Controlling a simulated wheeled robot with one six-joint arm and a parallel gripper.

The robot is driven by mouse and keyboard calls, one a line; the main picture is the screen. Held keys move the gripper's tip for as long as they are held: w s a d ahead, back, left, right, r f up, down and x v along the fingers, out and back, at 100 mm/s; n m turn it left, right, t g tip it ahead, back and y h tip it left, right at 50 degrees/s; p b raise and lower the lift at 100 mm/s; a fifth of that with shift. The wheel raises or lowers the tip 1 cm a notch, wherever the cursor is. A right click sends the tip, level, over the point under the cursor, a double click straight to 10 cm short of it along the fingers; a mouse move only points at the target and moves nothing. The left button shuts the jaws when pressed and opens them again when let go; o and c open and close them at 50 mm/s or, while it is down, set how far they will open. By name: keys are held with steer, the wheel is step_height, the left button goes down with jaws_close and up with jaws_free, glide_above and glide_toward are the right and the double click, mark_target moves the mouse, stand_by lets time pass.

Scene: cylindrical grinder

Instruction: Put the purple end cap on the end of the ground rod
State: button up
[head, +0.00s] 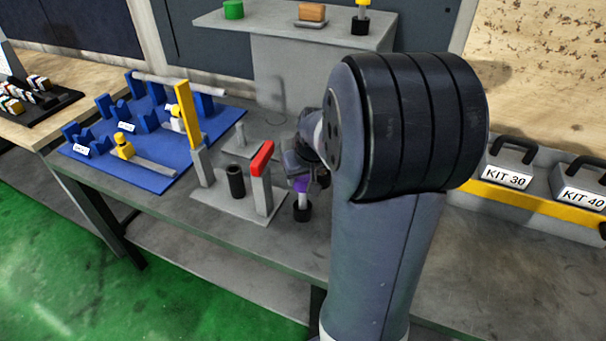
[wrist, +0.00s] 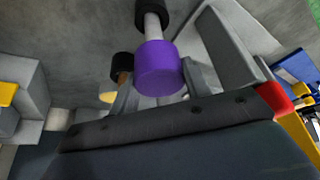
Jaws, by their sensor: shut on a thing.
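The purple end cap (wrist: 159,70) is between the two fingers of my gripper (wrist: 161,84) in the wrist view, and the gripper is shut on it. A short pale stem runs from the cap to a black round piece (wrist: 154,13). In the head view the cap (head: 301,185) shows just under my gripper (head: 301,172), with the stem and the black piece (head: 302,212) below it, upright. I cannot tell whether the black piece touches the bench. A long pale rod (head: 165,83) lies across blue V-blocks at the back left. My arm hides part of the bench.
A grey fixture with a red-topped post (head: 262,158), a yellow-topped post (head: 187,115) and a black cylinder (head: 236,181) stands just left of my gripper. The blue board (head: 155,178) holds several blocks. Grey kit boxes (head: 508,165) stand at right. The bench front is clear.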

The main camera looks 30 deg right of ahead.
steer(key=shift+f+b, duration=0.6)
steer(key=shift+f, duration=0.25)
steer(key=o, duration=1)
steer(key=shift+r, duration=0.1)
steer(key=shift+o, duration=0.2)
steer(key=v, duration=1)
steer(key=shift+r, duration=0.4)
steer(key=shift+s, duration=0.1)
steer(key=x, duration=1)
steer(key=shift+f, duration=0.35)
steer(key=shift+r+p, duration=0.3)
steer(key=shift+p, duration=0.1)
